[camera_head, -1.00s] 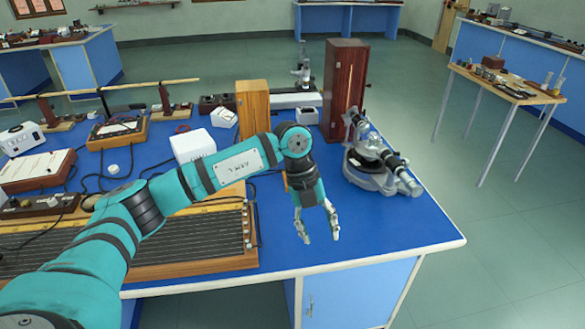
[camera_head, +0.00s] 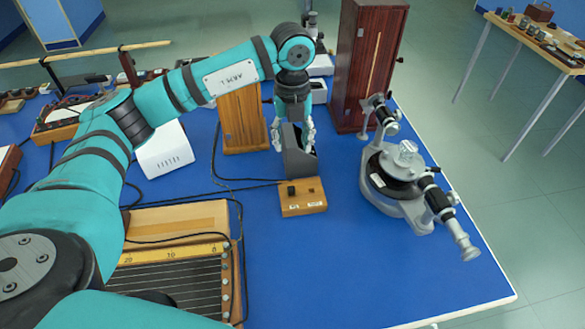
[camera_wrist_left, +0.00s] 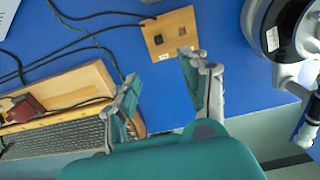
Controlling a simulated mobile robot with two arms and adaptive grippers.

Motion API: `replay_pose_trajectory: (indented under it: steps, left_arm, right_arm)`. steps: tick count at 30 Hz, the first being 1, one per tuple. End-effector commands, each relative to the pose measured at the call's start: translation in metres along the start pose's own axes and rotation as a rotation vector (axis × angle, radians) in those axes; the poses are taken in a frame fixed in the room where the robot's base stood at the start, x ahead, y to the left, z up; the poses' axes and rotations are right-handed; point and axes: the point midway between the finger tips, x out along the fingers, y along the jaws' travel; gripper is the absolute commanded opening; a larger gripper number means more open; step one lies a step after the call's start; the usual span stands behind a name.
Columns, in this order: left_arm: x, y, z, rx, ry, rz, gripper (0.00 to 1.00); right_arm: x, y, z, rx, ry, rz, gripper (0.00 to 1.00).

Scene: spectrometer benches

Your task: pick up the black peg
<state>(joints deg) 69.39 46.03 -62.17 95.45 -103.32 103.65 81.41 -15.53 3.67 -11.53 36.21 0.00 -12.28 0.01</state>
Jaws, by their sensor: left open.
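A small wooden block (camera_head: 315,194) lies on the blue bench and carries a small upright black piece (camera_head: 291,190) that looks like the black peg. In the left wrist view the block (camera_wrist_left: 178,22) is near the top, with a black piece (camera_wrist_left: 158,39) on it. My left gripper (camera_head: 292,138) points down with its fingers apart and empty. It is beyond the block in the head view, at a dark grey angled housing (camera_head: 297,163). Whether it touches the housing is unclear. The left wrist view shows both fingers (camera_wrist_left: 158,72) apart, nearer than the block. My right gripper does not show.
A spectrometer (camera_head: 395,180) stands to the right of the block. A tall dark wooden box (camera_head: 365,65) and a lighter wooden box (camera_head: 241,120) stand behind. Black cables cross the bench on the left. A wire-strung board (camera_head: 175,250) lies front left. The front right bench is clear.

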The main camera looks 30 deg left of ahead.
Motion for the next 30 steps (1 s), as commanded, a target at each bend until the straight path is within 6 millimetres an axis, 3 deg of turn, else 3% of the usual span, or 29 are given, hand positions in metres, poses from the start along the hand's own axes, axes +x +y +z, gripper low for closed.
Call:
replay_pose_trajectory:
  steps: [5,9,18,26,30]
  left_arm:
    - [0.012,0.0,0.0,0.0,0.002,0.002,0.46]
    - [0.039,0.001,-0.001,0.0,0.004,0.004,0.46]
    - [0.101,0.001,-0.001,0.0,0.003,0.003,0.46]
    - [0.124,0.0,-0.001,0.0,0.001,0.0,0.46]
    - [0.139,0.002,-0.002,0.001,0.004,0.003,0.46]
  right_arm:
    - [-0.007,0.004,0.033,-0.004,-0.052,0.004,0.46]
    - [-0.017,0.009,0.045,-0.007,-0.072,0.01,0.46]
    - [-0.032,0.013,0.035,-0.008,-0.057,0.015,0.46]
    - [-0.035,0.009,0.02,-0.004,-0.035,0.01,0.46]
    - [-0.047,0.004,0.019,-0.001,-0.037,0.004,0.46]
